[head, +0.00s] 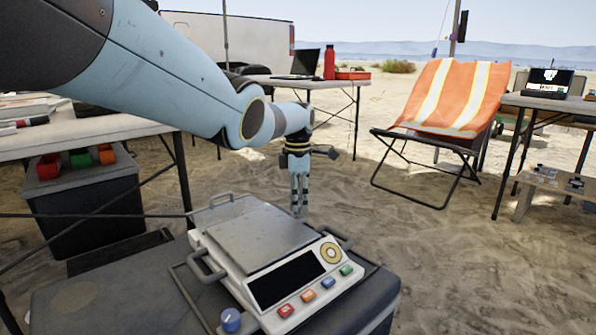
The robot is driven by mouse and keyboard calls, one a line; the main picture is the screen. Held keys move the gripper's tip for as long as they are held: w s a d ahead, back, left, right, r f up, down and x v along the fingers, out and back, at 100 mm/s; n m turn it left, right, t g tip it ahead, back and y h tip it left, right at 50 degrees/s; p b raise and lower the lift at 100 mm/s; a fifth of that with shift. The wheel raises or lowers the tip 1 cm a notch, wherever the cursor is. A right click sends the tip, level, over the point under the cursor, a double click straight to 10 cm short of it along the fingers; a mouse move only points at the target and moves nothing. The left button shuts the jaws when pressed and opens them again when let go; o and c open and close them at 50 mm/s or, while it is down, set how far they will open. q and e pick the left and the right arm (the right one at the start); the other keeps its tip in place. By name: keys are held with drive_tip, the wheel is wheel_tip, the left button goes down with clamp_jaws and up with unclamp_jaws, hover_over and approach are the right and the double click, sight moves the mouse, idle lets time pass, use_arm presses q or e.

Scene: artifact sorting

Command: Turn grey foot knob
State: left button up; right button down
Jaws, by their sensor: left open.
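A white scale (262,287) with a flat metal weighing plate (245,236) sits on a dark case in the foreground. A blue knob (231,320) stands out at its near left corner. I cannot make out a grey foot knob; the scale's far side and underside are hidden. My left gripper (300,208) is open and points down at the scale's far right edge, above or just beyond it; I see nothing between its fingers. I cannot tell whether it touches the scale. My right gripper is out of view.
The dark case (90,296) bears the scale. Handles (208,268) rise from the scale's sides. A table (85,133) stands at left over a bin with coloured items (78,158). An orange-draped chair (455,97) stands back right. Open sand lies right of the case.

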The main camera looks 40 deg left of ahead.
use_arm(q)
wheel_tip(320, 180, up, 10)
idle(0.3)
drive_tip(key=shift+d, duration=0.1)
idle(0.3)
